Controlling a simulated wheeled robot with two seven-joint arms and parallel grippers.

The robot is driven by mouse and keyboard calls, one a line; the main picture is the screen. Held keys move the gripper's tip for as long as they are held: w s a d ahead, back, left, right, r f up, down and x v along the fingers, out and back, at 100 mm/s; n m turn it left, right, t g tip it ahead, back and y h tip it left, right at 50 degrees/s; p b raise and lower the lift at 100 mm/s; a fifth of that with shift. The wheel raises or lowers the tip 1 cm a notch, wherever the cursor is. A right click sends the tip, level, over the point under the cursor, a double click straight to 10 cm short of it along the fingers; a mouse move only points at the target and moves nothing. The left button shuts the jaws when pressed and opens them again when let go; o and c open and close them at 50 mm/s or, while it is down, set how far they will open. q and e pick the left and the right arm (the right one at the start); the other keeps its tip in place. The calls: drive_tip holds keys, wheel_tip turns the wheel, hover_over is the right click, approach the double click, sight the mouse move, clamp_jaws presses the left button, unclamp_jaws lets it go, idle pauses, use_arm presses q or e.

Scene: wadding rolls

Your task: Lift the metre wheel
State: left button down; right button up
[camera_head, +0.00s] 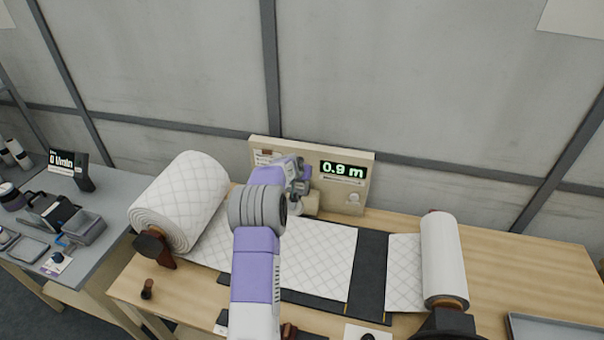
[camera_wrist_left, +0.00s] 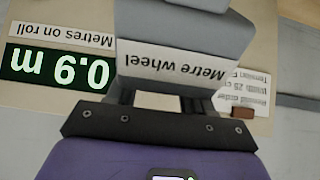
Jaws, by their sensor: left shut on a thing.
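The metre wheel, named by a white label (camera_wrist_left: 178,62), is at my left gripper in the left wrist view. In the head view my left arm comes up from the bottom centre, and my left gripper (camera_head: 303,188) is at the front of the beige panel (camera_head: 262,146). The gripper is shut on the metre wheel, which it largely hides in the head view. A pale block (camera_head: 311,204) shows just beside and below the gripper. The panel's green display reads 0.9 m (camera_head: 343,170), also seen in the left wrist view (camera_wrist_left: 55,68). My right gripper is not in view.
A thick quilted wadding roll (camera_head: 182,200) stands at the left of the wooden table (camera_head: 520,265). A grey tray (camera_head: 560,328) lies at front right. A cluttered grey side table (camera_head: 100,205) stands left.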

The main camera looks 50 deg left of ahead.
sight(297, 181)
use_arm(q)
drive_tip(key=shift+w+r, duration=0.1)
drive_tip(key=shift+r, duration=0.1)
drive_tip(key=c, duration=0.5)
unclamp_jaws()
drive_tip(key=shift+f, duration=0.15)
drive_tip(key=shift+b+v, duration=0.3)
drive_tip(key=shift+v, duration=3.55)
